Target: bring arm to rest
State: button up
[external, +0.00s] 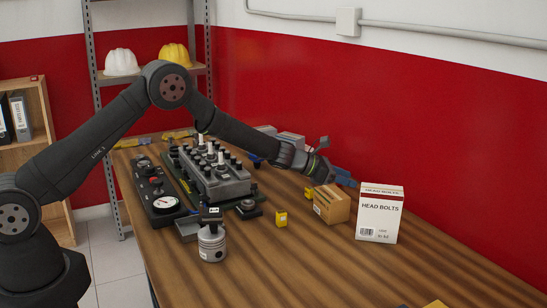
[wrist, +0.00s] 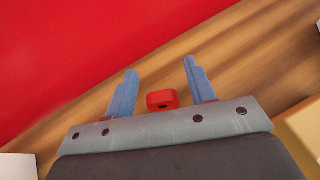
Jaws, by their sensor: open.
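My gripper (external: 345,177) is stretched out over the right part of the bench, close above and behind a brown carton (external: 331,204) and beside the white head bolts box (external: 380,212). In the wrist view my gripper (wrist: 158,82) has its two blue fingers spread apart. A small red block (wrist: 162,100) shows between the fingers in that view. I cannot tell how far below them it lies. Nothing is seen held. The wooden bench (external: 300,265) lies under the arm.
An engine block trainer (external: 215,180), a gauge panel (external: 160,195), a piston (external: 212,243) and a small yellow box (external: 281,219) stand on the bench. A red wall (external: 450,130) runs behind it. The bench's front right is mostly clear.

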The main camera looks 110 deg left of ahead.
jog(key=s, duration=0.2)
jog(key=s+d, duration=0.1)
jog(key=shift+r, duration=0.25)
notch_tip(320, 180, up, 7)
jog(key=f, duration=0.7)
jog(key=shift+w+f, duration=0.2)
jog(key=shift+f, duration=0.2)
jog(key=x, duration=0.2)
jog(key=shift+w+f, duration=0.1)
jog(key=shift+w, duration=0.2)
notch_tip(320, 180, up, 4)
jog(key=shift+w+a+r, duration=0.15)
jog(key=shift+r, duration=0.05)
jog(key=w+d+r, duration=0.3)
jog(key=d+r, duration=0.8)
jog(key=r, duration=0.1)
jog(key=s+d+m+h, duration=0.2)
jog(key=d+m+h, duration=0.2)
jog(key=d, duration=0.7)
jog(key=s+d+m+g+h, duration=0.1)
jog(key=s+d+m+h, duration=0.2)
jog(key=d, duration=0.9)
jog(key=s+d+m+g+h, duration=0.1)
jog(key=s+d+m+h, duration=0.2)
jog(key=d, duration=0.8)
jog(key=shift+d+f+m+h, duration=0.25)
jog(key=shift+m+h, duration=1.05)
jog(key=shift+h, duration=0.6)
jog(key=shift+w, duration=0.1)
